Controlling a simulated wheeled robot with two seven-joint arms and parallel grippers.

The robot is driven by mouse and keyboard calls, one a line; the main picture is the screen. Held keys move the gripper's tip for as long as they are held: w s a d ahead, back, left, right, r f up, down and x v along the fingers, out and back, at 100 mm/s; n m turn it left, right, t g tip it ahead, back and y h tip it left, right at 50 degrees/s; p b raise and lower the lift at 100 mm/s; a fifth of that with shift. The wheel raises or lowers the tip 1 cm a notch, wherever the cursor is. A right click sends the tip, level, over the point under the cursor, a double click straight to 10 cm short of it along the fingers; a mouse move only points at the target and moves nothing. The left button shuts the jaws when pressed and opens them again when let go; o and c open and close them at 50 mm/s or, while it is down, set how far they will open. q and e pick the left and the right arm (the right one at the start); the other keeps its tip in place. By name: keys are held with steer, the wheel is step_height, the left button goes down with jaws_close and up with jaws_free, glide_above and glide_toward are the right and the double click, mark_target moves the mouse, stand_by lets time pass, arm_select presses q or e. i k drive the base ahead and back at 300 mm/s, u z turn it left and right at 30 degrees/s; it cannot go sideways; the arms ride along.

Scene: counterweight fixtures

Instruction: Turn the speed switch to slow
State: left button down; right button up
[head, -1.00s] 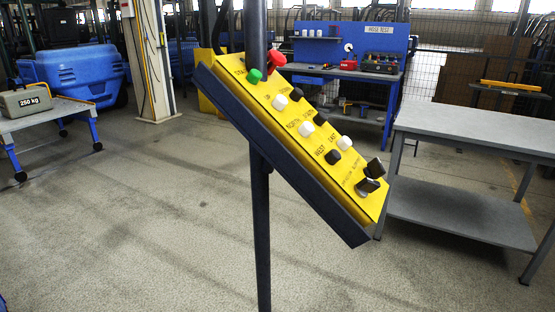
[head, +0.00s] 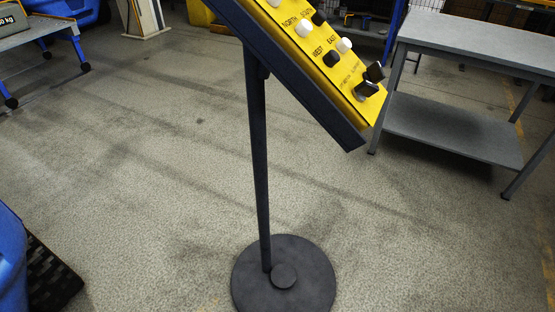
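The yellow control panel (head: 316,62) is at the top of the head view, tilted on a dark backing. Its upper part is cut off by the frame edge. White and black buttons labelled North, South, West and East show on it. At its lower right end are two dark knobs, the nearer one (head: 366,90) and the farther one (head: 375,72). Small labels beside them are too small to read, so I cannot tell which is the speed switch or its setting. Neither of my grippers is in view.
The panel stands on a dark post (head: 259,165) with a round floor base (head: 284,277). A grey two-level table (head: 480,40) is at the right. A blue object and black mesh (head: 45,275) are at the lower left. The floor between is clear.

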mark_target(375, 74)
steer(key=u, duration=0.25)
steer(key=k, duration=0.4)
steer(key=z, duration=1)
steer(key=i, duration=0.65)
steer(key=u, duration=0.9)
